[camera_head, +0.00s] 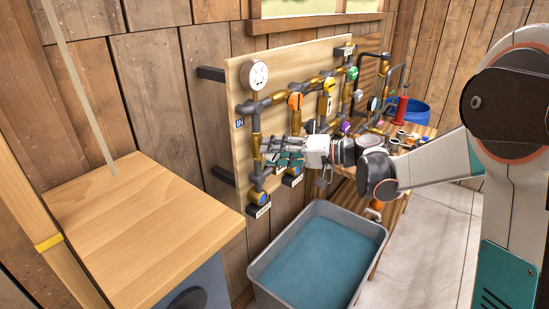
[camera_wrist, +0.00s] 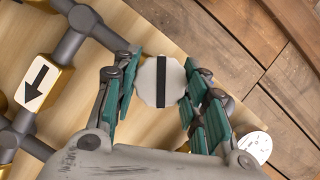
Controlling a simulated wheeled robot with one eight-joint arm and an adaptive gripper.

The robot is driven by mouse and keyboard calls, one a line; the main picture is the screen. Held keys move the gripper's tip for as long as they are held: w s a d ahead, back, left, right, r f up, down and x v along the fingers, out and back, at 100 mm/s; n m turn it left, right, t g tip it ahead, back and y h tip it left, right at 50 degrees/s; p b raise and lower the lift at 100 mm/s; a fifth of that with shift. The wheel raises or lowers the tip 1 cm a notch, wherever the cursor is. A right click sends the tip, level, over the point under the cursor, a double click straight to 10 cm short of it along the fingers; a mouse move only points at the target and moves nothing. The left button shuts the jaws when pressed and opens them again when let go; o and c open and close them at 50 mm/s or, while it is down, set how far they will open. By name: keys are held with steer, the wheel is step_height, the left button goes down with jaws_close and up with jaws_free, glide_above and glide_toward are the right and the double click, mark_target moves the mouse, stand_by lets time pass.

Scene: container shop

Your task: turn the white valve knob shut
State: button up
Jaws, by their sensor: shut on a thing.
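The white valve knob (camera_wrist: 149,82) is a scalloped disc with a black bar across its face, seen in the wrist view. The bar runs nearly up and down in that picture. My gripper (camera_wrist: 161,88) is shut on the knob, with a green-padded finger at each side of its rim. In the head view my gripper (camera_head: 284,150) is in front of the pipe at the left of the wooden panel, and its fingers hide the knob. A white gauge (camera_head: 254,74) sits above on the same pipe.
The wooden panel (camera_head: 240,160) carries more pipes with an orange knob (camera_head: 295,101), a yellow knob (camera_head: 329,85) and a green knob (camera_head: 352,73). A grey tub of water (camera_head: 268,258) stands below. A wooden-topped cabinet (camera_head: 140,225) is at the left. Pale floor is clear at the right.

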steer(key=m+y+b, duration=0.1)
steer(key=m, duration=0.1)
steer(key=m+b, duration=0.1)
steer(key=shift+f+m+y, duration=0.2)
steer(key=shift+m+y, duration=0.2)
steer(key=shift+m+y+b, duration=0.5)
steer(key=shift+m+b, duration=0.4)
steer(key=shift+m, duration=0.5)
steer(key=shift+r, duration=0.1)
steer(key=o, duration=1.1)
steer(key=v, duration=1.2)
